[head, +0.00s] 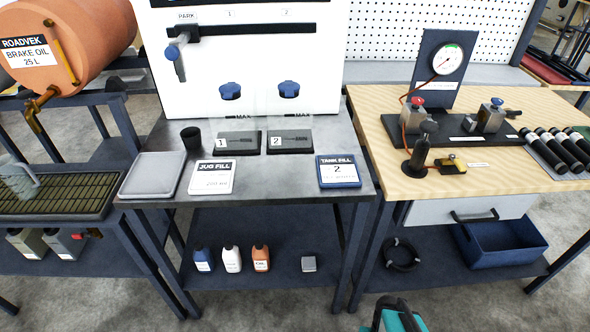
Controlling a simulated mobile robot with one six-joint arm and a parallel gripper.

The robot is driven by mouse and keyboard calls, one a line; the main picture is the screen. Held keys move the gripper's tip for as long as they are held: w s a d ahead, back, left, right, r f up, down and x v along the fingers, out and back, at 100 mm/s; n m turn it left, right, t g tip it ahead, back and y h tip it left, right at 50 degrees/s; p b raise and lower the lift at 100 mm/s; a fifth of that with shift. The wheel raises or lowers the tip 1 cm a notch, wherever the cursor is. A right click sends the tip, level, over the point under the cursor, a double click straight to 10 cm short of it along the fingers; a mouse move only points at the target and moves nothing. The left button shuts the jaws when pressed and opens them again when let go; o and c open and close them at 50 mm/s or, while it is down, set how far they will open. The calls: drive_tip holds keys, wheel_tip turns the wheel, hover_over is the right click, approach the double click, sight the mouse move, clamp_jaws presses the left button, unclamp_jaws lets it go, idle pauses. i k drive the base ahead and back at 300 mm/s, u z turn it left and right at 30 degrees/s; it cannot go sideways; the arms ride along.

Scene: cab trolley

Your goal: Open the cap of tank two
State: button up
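The tank two cap (289,89) is a blue knob on a nearly clear tank, above a dark base plate (289,142) marked 2. It appears seated on top. The tank one cap (230,91) is a similar blue knob to its left, above a dark plate (237,144) marked 1. Both stand in front of a white panel with a rail numbered 1 and 2. The clear tank walls are hard to make out; a MAX mark shows on each. A teal and black part juts in at the bottom edge, well away from the caps. No gripper fingers show.
The grey trolley (269,184) carries a black cup (191,138), a grey tray (153,174), a JUG FILL card (213,177) and a TANK FILL card (338,171) reading 2. A lever (179,55) hangs at PARK. A wooden bench (392,190) stands right.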

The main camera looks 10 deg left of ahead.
sight(289, 87)
drive_tip(key=u, duration=0.65)
drive_tip(key=k, duration=0.95)
drive_tip(key=z, duration=0.05)
drive_tip(key=i, duration=0.75)
drive_tip(key=u, duration=0.05)
